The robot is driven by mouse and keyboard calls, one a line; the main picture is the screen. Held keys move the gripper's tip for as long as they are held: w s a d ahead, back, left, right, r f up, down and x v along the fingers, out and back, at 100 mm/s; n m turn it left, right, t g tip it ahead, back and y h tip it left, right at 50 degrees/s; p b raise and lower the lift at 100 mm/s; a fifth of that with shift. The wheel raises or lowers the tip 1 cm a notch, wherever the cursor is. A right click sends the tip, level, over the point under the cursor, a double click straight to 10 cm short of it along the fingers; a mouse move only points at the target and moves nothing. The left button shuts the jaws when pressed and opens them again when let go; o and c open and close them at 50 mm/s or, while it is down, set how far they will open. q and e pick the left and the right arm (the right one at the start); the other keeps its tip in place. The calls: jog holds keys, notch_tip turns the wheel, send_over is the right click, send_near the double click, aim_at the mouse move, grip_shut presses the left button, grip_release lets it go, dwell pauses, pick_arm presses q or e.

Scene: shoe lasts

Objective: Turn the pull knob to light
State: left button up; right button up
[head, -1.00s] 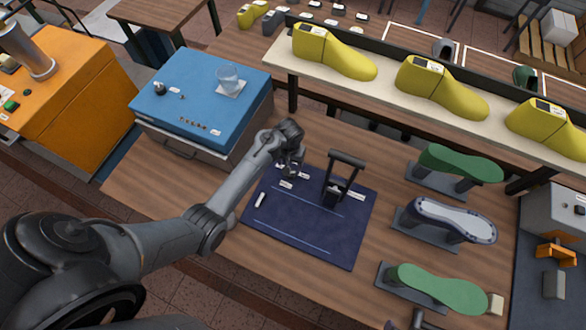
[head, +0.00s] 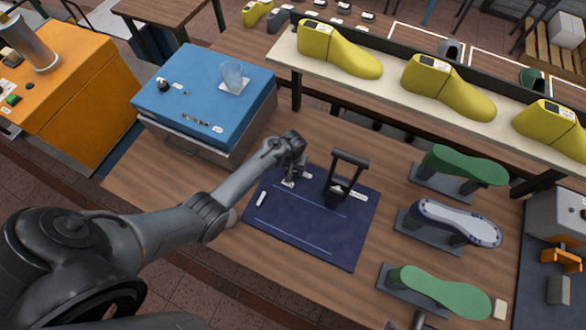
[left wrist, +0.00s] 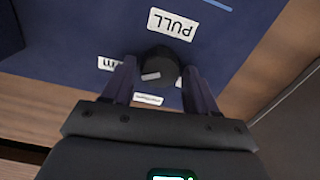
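The pull knob (left wrist: 159,66) is a round black knob with a pale mark on its top, on the dark blue mat (head: 310,232). It shows in the left wrist view beside a white label reading PULL (left wrist: 173,24). My left gripper (left wrist: 160,74) is open, with one finger on each side of the knob and a visible gap to each. In the head view my left gripper (head: 291,176) is low over the mat's back left part and hides the knob. I cannot tell how deep the fingers reach.
A black lever with a crossbar handle (head: 349,158) stands on the mat just right of my left gripper. A blue box (head: 205,100) with a glass (head: 232,78) stands behind left. Shoe-shaped pieces on stands (head: 455,222) are at the right. The mat's front is clear.

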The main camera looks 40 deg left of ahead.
pick_arm(q)
jog(key=c, duration=0.8)
